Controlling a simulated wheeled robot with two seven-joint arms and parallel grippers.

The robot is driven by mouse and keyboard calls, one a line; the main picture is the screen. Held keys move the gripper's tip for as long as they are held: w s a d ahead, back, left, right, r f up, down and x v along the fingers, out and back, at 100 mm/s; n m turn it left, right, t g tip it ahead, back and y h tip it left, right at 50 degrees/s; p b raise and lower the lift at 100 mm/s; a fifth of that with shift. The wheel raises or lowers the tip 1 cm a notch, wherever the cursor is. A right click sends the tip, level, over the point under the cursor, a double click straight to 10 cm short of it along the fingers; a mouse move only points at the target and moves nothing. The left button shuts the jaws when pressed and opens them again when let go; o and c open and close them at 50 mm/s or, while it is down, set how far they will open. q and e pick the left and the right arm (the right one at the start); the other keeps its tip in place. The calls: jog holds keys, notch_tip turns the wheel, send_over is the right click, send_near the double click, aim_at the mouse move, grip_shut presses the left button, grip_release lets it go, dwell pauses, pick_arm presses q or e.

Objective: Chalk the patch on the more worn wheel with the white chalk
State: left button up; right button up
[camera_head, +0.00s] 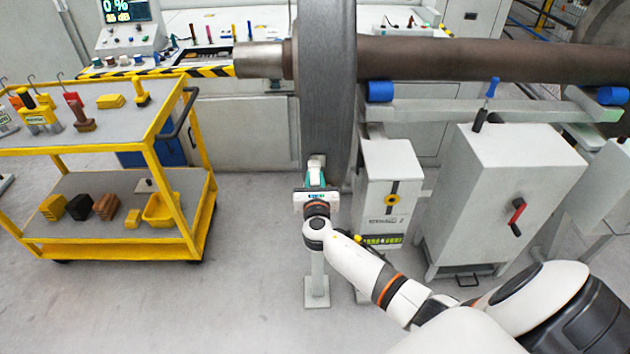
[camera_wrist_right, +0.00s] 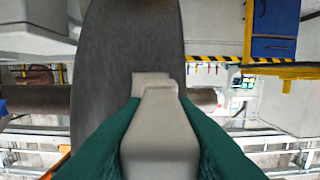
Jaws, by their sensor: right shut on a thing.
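A large dark wheel (camera_head: 328,90) stands upright in the middle of the head view; its tread fills the middle of the right wrist view (camera_wrist_right: 125,50). My right gripper (camera_head: 316,180) is at the wheel's lower front. Its green fingers are shut on a pale grey block (camera_wrist_right: 160,135), which also shows against the wheel in the head view (camera_head: 316,161). I cannot tell if this block is the white chalk, or whether it touches the tread. No patch can be made out. A curved grey part (camera_head: 602,22) at the upper right may be the other wheel. My left gripper is not in view.
A brown axle (camera_head: 470,60) runs right from the wheel. A yellow trolley (camera_head: 150,160) with tools and blocks stands left. A slim post (camera_head: 317,280) stands below my gripper. Grey cabinets (camera_head: 390,185) (camera_head: 500,190) stand right of it. The floor between trolley and post is clear.

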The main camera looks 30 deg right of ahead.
jog(key=shift+r, duration=0.1)
jog(key=s+a+f+p, duration=0.1)
jog(key=s+a, duration=0.2)
jog(key=s, duration=0.2)
jog(key=shift+f, duration=0.3)
jog(key=shift+s+a, duration=0.1)
jog(key=shift+s+a+f, duration=0.2)
jog(key=shift+s+a, duration=0.15)
jog(key=shift+s, duration=0.25)
jog(key=shift+s+a+f, duration=0.15)
jog(key=shift+s+a, duration=0.2)
jog(key=shift+s, duration=0.2)
jog(key=shift+w+d, duration=0.1)
jog(key=shift+w+d+r, duration=0.3)
jog(key=shift+w+d, duration=0.3)
jog(key=shift+w, duration=0.4)
jog(key=shift+w+d+r, duration=0.35)
jog(key=shift+w+d, duration=0.25)
jog(key=shift+w, duration=0.4)
jog(key=shift+w+d+r, duration=0.3)
jog(key=shift+w+d, duration=0.3)
jog(key=shift+w, duration=0.4)
jog(key=shift+w+d+r, duration=0.2)
jog(key=shift+w+d, duration=0.2)
jog(key=shift+w, duration=0.25)
